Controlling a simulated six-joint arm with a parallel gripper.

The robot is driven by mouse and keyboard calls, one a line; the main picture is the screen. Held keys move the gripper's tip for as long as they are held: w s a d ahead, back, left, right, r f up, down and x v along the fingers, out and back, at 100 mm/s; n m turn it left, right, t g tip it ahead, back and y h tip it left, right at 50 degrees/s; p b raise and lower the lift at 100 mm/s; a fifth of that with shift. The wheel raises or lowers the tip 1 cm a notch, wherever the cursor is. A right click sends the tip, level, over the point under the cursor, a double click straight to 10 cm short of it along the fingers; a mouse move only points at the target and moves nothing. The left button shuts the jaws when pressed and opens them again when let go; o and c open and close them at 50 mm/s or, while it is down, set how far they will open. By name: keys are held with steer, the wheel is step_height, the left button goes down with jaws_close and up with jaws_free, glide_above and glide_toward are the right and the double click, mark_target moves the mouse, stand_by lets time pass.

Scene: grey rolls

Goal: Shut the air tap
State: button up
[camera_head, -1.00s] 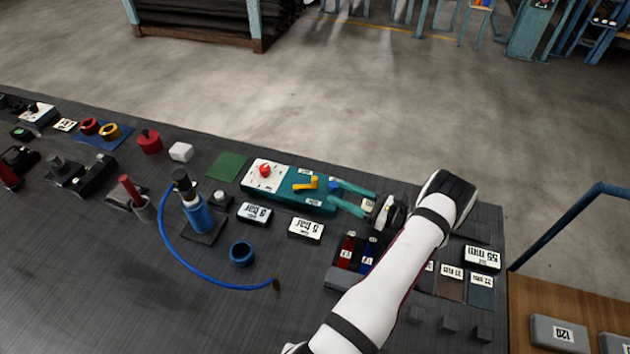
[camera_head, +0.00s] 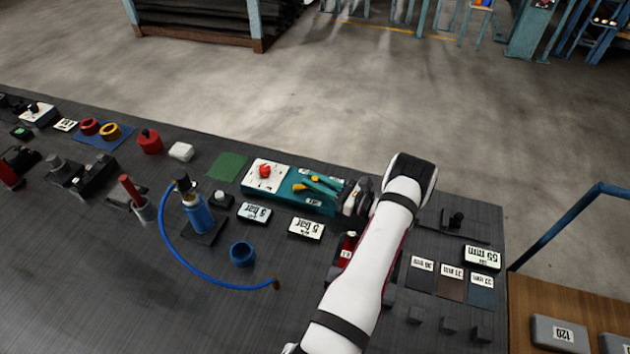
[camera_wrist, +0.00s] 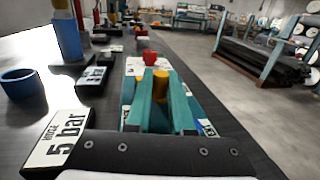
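The air tap's orange-yellow lever (camera_head: 314,179) sits on the teal box (camera_head: 285,196). The lever also stands upright in the wrist view (camera_wrist: 161,86). My gripper (camera_head: 309,182) has its two teal fingers reaching over the box from the right. In the wrist view my gripper (camera_wrist: 162,78) is open, with one finger on each side of the lever. I cannot tell whether either finger touches it. The fingers partly hide the lever and the right part of the box in the head view.
A red knob (camera_head: 265,171) is on the box's white left panel. A blue bottle (camera_head: 197,212) with a blue hose stands to the left. A green mat (camera_head: 227,166) lies bare behind.

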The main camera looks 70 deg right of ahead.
jaws_close()
steer(key=shift+w+d+n+y, duration=0.15)
steer(key=shift+d+n+y, duration=0.15)
steer(key=shift+n+y, duration=0.65)
steer(key=shift+w+d+n+y, duration=0.15)
steer(key=shift+d+n+y, duration=0.3)
steer(key=shift+y, duration=0.9)
steer(key=shift+a, duration=0.2)
steer(key=o, duration=0.6)
jaws_free()
steer(key=shift+o, duration=0.2)
steer(key=shift+s, duration=0.1)
